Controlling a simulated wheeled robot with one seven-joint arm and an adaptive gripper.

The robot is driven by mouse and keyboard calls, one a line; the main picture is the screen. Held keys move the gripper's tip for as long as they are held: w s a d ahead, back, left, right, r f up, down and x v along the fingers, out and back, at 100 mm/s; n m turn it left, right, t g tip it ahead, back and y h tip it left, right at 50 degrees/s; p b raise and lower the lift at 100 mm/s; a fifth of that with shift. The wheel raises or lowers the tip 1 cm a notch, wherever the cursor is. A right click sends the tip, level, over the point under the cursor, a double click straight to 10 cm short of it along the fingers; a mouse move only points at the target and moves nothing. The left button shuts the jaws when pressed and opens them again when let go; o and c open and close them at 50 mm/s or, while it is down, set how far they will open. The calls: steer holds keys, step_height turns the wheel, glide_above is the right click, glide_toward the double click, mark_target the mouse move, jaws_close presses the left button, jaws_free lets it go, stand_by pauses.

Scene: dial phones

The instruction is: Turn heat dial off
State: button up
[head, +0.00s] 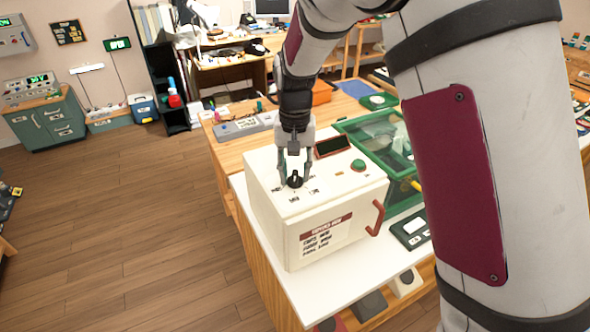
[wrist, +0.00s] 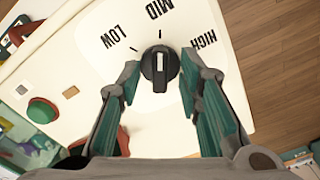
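The heat dial is a round black knob (wrist: 160,68) with a white pointer line, on top of a cream box (head: 318,243) with a red handle. In the wrist view, LOW, MID and HIGH are printed around it, and the pointer faces the MID side. No OFF label is readable. The dial also shows in the head view (head: 295,181). My gripper (wrist: 161,72) points down at the box top. Its fingers are open, one on each side of the dial, with small gaps visible between them and the knob.
A green button (head: 358,165) and a dark display (head: 332,146) are on the box top. A green transparent bin (head: 385,140) stands to the right behind the box. A dark device (head: 411,230) lies on the white worktop to its right.

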steer(key=shift+c, duration=0.4)
jaws_close()
steer(key=n+b, duration=0.1)
steer(key=n, duration=0.4)
steer(key=shift+n, duration=0.4)
steer(key=n+b, duration=0.1)
steer(key=n, duration=1)
steer(key=shift+n+b, duration=0.3)
steer(key=shift+n, duration=0.1)
steer(key=n+p, duration=0.1)
steer(key=n, duration=0.5)
steer(key=shift+n, duration=0.3)
